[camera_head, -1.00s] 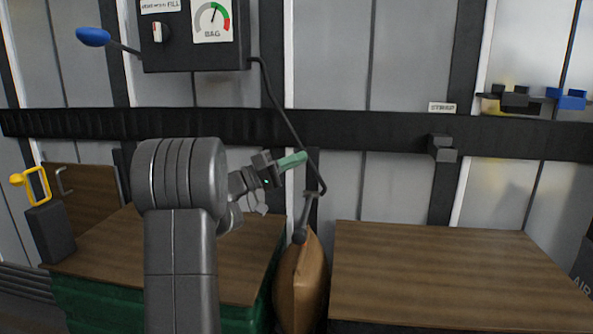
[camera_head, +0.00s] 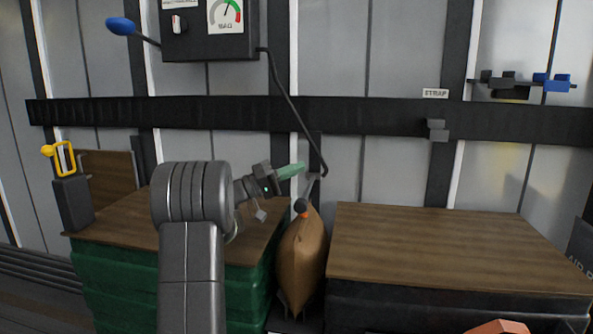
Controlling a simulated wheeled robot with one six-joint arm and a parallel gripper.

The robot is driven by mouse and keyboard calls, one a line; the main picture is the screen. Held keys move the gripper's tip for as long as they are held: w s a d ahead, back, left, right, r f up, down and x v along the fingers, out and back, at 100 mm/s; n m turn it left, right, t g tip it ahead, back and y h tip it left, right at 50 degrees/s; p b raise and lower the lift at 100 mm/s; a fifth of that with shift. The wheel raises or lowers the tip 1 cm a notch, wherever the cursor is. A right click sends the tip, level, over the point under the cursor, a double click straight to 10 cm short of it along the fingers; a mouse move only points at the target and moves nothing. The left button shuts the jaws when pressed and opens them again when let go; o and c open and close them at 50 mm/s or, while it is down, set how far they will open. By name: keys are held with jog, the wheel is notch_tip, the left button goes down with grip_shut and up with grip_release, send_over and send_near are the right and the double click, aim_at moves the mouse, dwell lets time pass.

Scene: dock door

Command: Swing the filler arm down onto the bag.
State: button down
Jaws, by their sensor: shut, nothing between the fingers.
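The tan bag (camera_head: 302,262) stands upright in the gap between two wood-topped stacks, with a small orange spot near its top. The filler arm (camera_head: 309,190) is a short grey rod beside the lower end of a black hose. It slants down to a dark round end (camera_head: 301,206) at the bag's top; whether this touches the bag I cannot tell. My gripper (camera_head: 301,167), with green fingers, is shut and empty. It points right, just above and left of the filler arm. Whether the fingertips touch the arm or hose is unclear.
A dark control box (camera_head: 207,30) with a BAG gauge and a blue-knobbed lever (camera_head: 121,26) hangs above. A yellow handle (camera_head: 65,158) stands at left. The right stack's wooden top (camera_head: 440,250) is bare. An orange-pink object (camera_head: 499,327) shows at the bottom edge.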

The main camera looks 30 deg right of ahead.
dwell(0.4)
jog(key=r+p+v, duration=0.1)
jog(key=p+v, duration=0.1)
jog(key=v, duration=0.6)
jog(key=a+r+p+v, duration=0.1)
jog(key=r+p+v, duration=0.1)
jog(key=v, duration=0.6)
jog(key=shift+w+a+r, duration=0.2)
jog(key=shift+w+a, duration=0.05)
jog(key=shift+w, duration=0.05)
jog(key=f+b+x, duration=0.1)
jog(key=b+x, duration=0.1)
jog(key=x, duration=0.6)
jog(key=d+f+b+x, duration=0.1)
jog(key=f+b+x, duration=0.1)
jog(key=x, duration=0.6)
jog(key=shift+s+d+f, duration=0.15)
jog(key=shift+s+f, duration=0.1)
